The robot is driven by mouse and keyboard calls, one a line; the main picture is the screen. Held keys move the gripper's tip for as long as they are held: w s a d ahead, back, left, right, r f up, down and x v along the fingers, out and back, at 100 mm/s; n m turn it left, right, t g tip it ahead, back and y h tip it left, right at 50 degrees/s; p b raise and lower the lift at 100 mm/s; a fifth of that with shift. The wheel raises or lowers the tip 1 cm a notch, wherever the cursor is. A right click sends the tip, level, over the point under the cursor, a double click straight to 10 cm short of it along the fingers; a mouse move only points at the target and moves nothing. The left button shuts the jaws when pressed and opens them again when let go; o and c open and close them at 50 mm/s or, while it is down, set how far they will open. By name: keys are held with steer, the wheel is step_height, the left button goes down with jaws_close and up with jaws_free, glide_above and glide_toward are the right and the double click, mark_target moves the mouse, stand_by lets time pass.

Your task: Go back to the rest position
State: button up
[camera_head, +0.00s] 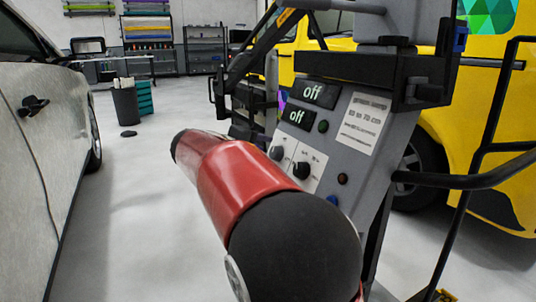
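My red and black arm reaches from the bottom centre up and left across the view, in front of a grey control panel (327,150). My gripper does not show; only arm links are in view. The arm hides the panel's lower left part.
A silver car (35,140) stands close on the left and a yellow vehicle (455,120) behind the panel on the right. Black rails (478,165) run along the right. A black bin (126,105) stands farther back. The floor (130,220) between car and arm is clear.

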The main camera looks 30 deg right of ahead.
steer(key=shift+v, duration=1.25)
